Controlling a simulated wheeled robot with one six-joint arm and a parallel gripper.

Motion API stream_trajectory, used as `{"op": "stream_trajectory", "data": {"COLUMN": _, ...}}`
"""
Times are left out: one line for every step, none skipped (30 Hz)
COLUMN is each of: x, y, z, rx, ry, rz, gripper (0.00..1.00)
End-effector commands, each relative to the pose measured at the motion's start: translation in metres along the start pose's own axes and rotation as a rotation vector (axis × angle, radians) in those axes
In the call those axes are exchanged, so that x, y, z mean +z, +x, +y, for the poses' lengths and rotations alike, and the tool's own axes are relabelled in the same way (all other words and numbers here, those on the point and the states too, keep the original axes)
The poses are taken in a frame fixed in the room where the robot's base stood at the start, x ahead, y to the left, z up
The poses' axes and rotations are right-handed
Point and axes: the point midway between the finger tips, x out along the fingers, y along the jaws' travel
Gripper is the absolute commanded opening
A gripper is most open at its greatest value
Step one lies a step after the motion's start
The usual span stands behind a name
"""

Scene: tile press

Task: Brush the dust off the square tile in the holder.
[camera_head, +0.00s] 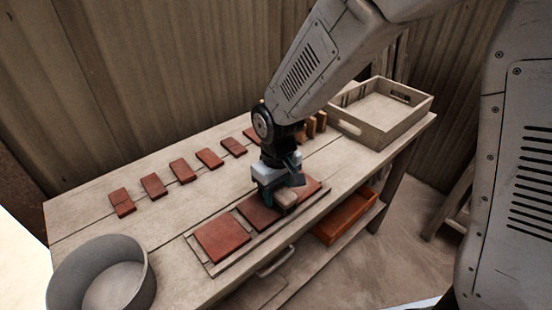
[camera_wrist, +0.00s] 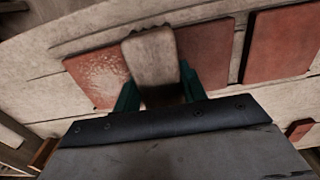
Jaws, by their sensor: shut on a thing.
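A wooden holder (camera_head: 208,267) near the table's front edge bears three reddish tiles in a row. The left tile (camera_head: 222,237) and the middle tile (camera_head: 252,211) look clean. The right tile (camera_head: 312,186) is partly hidden by my gripper; in the wrist view it is at left, with pale speckled dust on it (camera_wrist: 93,78). My gripper (camera_wrist: 160,92) is shut on a pale brush (camera_wrist: 152,58) with a scalloped end. The brush (camera_head: 286,198) is over the area between the middle and right tiles. I cannot tell whether it touches either.
Several small red tiles (camera_head: 183,170) lie in a row along the back of the table. Wooden blocks (camera_head: 316,123) stand by an empty wooden tray (camera_head: 390,132) at right. A round grey tub (camera_head: 140,280) is at front left. An orange-brown box (camera_head: 345,217) sits below.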

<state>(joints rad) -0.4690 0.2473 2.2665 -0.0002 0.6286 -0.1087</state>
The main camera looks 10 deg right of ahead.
Motion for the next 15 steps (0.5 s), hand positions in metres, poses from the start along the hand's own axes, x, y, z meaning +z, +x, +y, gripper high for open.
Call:
{"op": "stream_trajectory", "data": {"x": 0.000, "y": -0.003, "z": 0.000, "rx": 0.000, "ry": 0.002, "rz": 0.001, "gripper": 0.05}}
{"op": "stream_trajectory", "data": {"x": -0.001, "y": -0.011, "z": 0.001, "rx": 0.001, "ry": 0.002, "rz": 0.005, "gripper": 0.05}}
{"op": "stream_trajectory", "data": {"x": -0.001, "y": -0.021, "z": 0.001, "rx": 0.001, "ry": 0.003, "rz": 0.007, "gripper": 0.05}}
{"op": "stream_trajectory", "data": {"x": 0.000, "y": -0.029, "z": 0.002, "rx": 0.001, "ry": 0.004, "rz": 0.008, "gripper": 0.05}}
{"op": "stream_trajectory", "data": {"x": 0.001, "y": -0.029, "z": 0.003, "rx": 0.000, "ry": 0.006, "rz": 0.003, "gripper": 0.05}}
{"op": "stream_trajectory", "data": {"x": 0.001, "y": -0.032, "z": 0.003, "rx": 0.000, "ry": 0.007, "rz": 0.002, "gripper": 0.05}}
{"op": "stream_trajectory", "data": {"x": 0.001, "y": -0.034, "z": 0.004, "rx": 0.000, "ry": 0.008, "rz": 0.002, "gripper": 0.05}}
{"op": "stream_trajectory", "data": {"x": 0.001, "y": -0.037, "z": 0.004, "rx": 0.000, "ry": 0.008, "rz": 0.003, "gripper": 0.05}}
{"op": "stream_trajectory", "data": {"x": 0.001, "y": -0.041, "z": 0.004, "rx": 0.000, "ry": 0.008, "rz": 0.003, "gripper": 0.05}}
{"op": "stream_trajectory", "data": {"x": 0.001, "y": -0.044, "z": 0.004, "rx": 0.000, "ry": 0.008, "rz": 0.003, "gripper": 0.05}}
{"op": "stream_trajectory", "data": {"x": 0.001, "y": -0.046, "z": 0.004, "rx": 0.000, "ry": 0.008, "rz": 0.003, "gripper": 0.05}}
{"op": "stream_trajectory", "data": {"x": 0.001, "y": -0.050, "z": 0.004, "rx": 0.000, "ry": 0.008, "rz": 0.003, "gripper": 0.05}}
{"op": "stream_trajectory", "data": {"x": 0.001, "y": -0.053, "z": 0.004, "rx": 0.000, "ry": 0.008, "rz": 0.004, "gripper": 0.05}}
{"op": "stream_trajectory", "data": {"x": 0.001, "y": -0.056, "z": 0.004, "rx": 0.000, "ry": 0.008, "rz": 0.003, "gripper": 0.05}}
{"op": "stream_trajectory", "data": {"x": 0.001, "y": -0.059, "z": 0.004, "rx": 0.000, "ry": 0.008, "rz": 0.003, "gripper": 0.05}}
